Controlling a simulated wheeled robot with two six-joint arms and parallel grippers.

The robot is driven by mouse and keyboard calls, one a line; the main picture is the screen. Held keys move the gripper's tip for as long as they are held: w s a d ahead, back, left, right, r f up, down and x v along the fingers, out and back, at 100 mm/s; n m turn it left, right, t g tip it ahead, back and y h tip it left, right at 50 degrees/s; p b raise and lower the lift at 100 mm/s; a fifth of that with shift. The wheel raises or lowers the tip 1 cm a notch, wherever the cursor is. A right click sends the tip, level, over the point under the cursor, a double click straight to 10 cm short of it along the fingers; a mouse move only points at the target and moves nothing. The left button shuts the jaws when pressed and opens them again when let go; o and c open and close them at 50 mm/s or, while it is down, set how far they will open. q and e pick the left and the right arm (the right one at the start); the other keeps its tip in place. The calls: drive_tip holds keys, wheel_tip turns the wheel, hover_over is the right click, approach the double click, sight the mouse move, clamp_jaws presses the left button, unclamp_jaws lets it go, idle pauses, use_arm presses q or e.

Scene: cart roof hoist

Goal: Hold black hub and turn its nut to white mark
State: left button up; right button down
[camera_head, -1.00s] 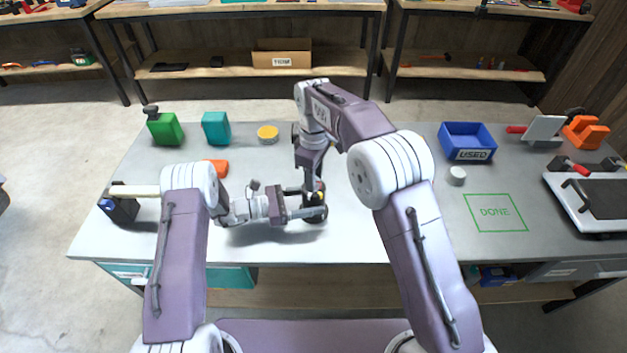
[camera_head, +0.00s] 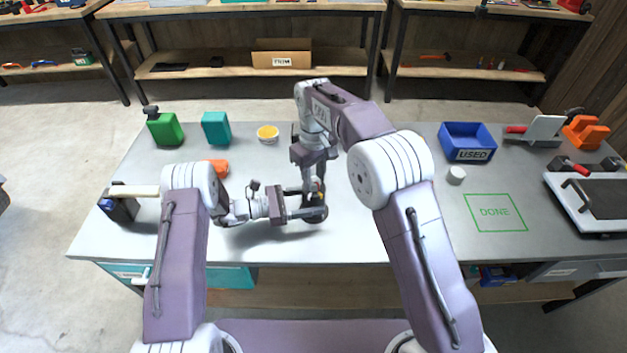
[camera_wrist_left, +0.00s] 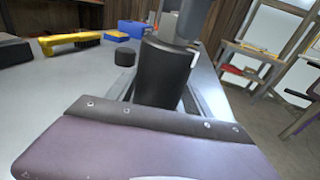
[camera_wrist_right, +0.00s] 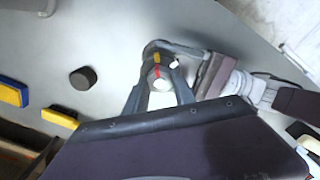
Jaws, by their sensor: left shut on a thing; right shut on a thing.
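The black hub (camera_head: 315,215) stands upright on the grey bench near its middle. My left gripper (camera_head: 308,206) is shut around its sides from the left. The left wrist view shows the hub's dark cylinder (camera_wrist_left: 165,72) between the fingers. My right gripper (camera_head: 316,187) points down from above and is shut at the hub's top.
A green can (camera_head: 164,129), a teal box (camera_head: 215,129) and a yellow-topped tin (camera_head: 268,134) stand at the back left. A blue bin (camera_head: 467,143), a pale puck (camera_head: 456,175) and a green DONE outline (camera_head: 495,212) are at right. A dark puck (camera_wrist_right: 83,78) lies near the hub.

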drive_tip(key=c, duration=1)
unclamp_jaws()
drive_tip(key=shift+o, duration=0.2)
drive_tip(key=n, duration=0.4)
drive_tip(key=shift+n, duration=0.3)
drive_tip(key=shift+n, duration=1.1)
